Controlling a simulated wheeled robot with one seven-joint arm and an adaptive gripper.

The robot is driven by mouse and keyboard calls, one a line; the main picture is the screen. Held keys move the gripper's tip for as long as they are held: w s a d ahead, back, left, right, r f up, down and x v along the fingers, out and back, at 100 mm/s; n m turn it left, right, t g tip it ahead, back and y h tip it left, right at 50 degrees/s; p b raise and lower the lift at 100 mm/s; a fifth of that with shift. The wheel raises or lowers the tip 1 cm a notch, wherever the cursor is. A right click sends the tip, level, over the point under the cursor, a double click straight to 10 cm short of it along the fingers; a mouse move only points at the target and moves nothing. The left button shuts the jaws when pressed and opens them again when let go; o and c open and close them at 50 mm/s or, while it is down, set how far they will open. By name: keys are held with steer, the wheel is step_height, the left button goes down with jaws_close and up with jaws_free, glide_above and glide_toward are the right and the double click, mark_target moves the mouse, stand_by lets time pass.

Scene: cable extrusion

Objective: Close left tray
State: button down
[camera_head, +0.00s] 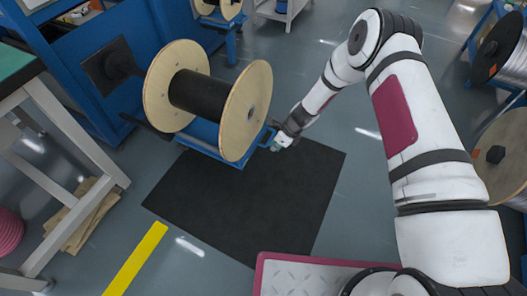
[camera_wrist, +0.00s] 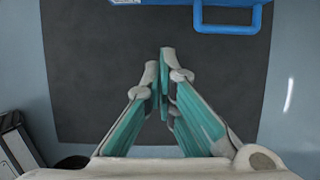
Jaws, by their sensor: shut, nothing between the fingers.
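The blue tray (camera_head: 208,151) juts out low under the wooden cable spool (camera_head: 243,108), in front of the blue machine. Its blue handle (camera_head: 269,133) is at its right end, beside my gripper (camera_head: 275,148). In the wrist view the tray's edge (camera_wrist: 150,2) and the looped handle (camera_wrist: 228,28) show at the top. My gripper's fingertips (camera_wrist: 164,54) are together and empty, pointing toward the tray, below and left of the handle with a gap in the picture. In the head view my wrist partly covers the handle area, and I cannot tell whether they touch.
A black mat (camera_head: 245,195) covers the floor under the tray. A table (camera_head: 60,150) with wood boards (camera_head: 82,215) beneath stands at the left. A yellow floor line (camera_head: 135,262) is at the lower left. More spools stand at the right edge.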

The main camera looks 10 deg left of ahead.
steer(key=w+a+f+b, duration=0.2)
steer(key=a+f+b, duration=0.3)
steer(key=a+f, duration=0.2)
steer(key=shift+w+f, duration=0.3)
steer(key=shift+f, duration=0.65)
steer(key=shift+a, duration=0.15)
